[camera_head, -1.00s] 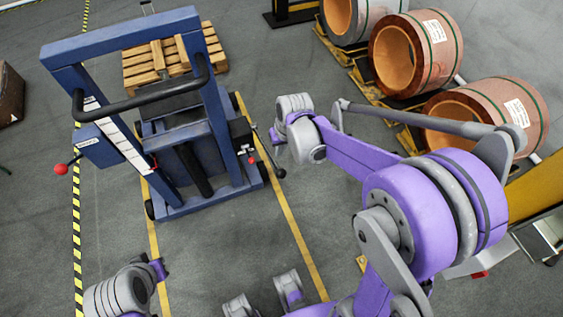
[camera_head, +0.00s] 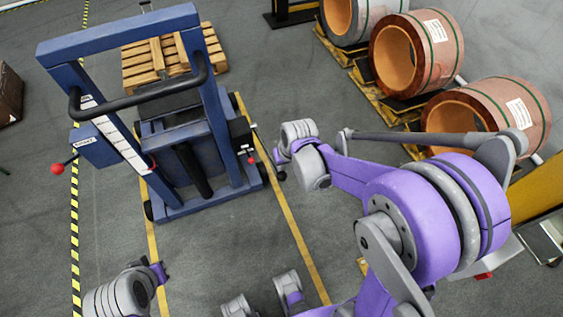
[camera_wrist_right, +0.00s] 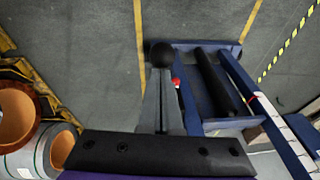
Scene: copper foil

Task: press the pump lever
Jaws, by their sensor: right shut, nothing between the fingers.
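A blue lift stacker (camera_head: 185,150) stands at the left of the head view. Its pump lever is a thin dark rod ending in a black ball knob (camera_head: 281,175), sticking out on the stacker's right side. My right gripper (camera_head: 279,158) is small in the head view, close beside this knob. In the right wrist view the grey fingers (camera_wrist_right: 161,80) are shut, and the black knob (camera_wrist_right: 162,54) appears right at their tips. I cannot tell if they touch. The rod is mostly hidden there. My left gripper (camera_head: 163,270) shows only partly at the bottom left; its jaws are unclear.
A second lever with a red knob (camera_head: 58,169) sticks out on the stacker's left. A wooden pallet (camera_head: 165,62) lies behind it. Copper coils (camera_head: 490,105) on yellow-edged supports line the right. Floor between the yellow lines in front of the stacker is clear.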

